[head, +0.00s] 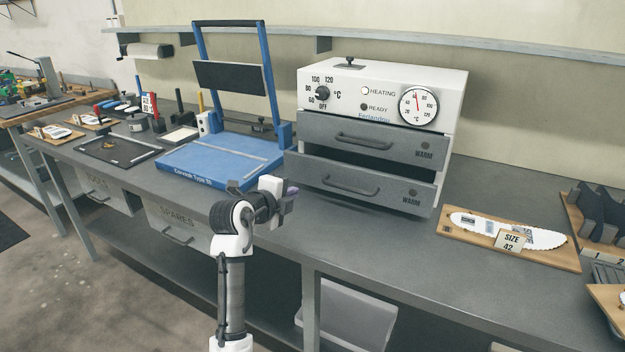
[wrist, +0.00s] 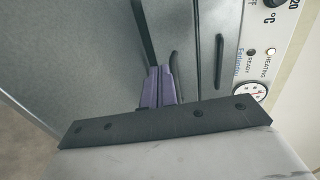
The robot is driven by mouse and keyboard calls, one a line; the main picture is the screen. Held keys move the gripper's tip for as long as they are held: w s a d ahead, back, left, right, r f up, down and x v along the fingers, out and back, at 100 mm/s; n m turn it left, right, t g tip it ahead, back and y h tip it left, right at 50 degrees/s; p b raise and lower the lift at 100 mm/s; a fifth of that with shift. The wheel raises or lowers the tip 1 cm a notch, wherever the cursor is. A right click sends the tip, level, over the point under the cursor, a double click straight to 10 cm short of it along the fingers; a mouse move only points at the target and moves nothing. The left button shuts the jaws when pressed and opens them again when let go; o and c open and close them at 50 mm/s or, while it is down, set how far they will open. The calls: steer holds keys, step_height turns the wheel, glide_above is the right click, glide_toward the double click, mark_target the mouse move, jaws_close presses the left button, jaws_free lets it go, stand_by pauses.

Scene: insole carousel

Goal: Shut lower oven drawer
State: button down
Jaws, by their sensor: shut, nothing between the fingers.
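The lower oven drawer (head: 350,179) has a grey front with a bar handle and a WARM label. It is pulled out, with a dark gap above its front. The upper drawer (head: 385,141) sits above it, further back. My gripper (head: 291,191) is to the left of the lower drawer's front in the head view, its purple fingers shut and empty. In the wrist view the shut fingers (wrist: 158,86) point toward the grey drawer fronts. I cannot tell whether they touch the lower drawer.
The white oven (head: 450,85) stands on the grey bench (head: 480,180). A blue press (head: 215,160) stands left of the oven. A wooden board with a white insole (head: 505,228) lies to the right. A shelf runs along the wall above.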

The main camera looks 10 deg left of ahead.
mark_target(318, 178)
steer(key=p+x, duration=0.1)
steer(key=x, duration=0.3)
steer(key=r+p+x, duration=0.1)
steer(key=x, duration=0.2)
steer(key=p+x, duration=0.1)
steer(key=x, duration=0.3)
steer(key=shift+w+d+p, duration=0.2)
steer(key=shift+w+p, duration=0.2)
steer(key=shift+w, duration=0.15)
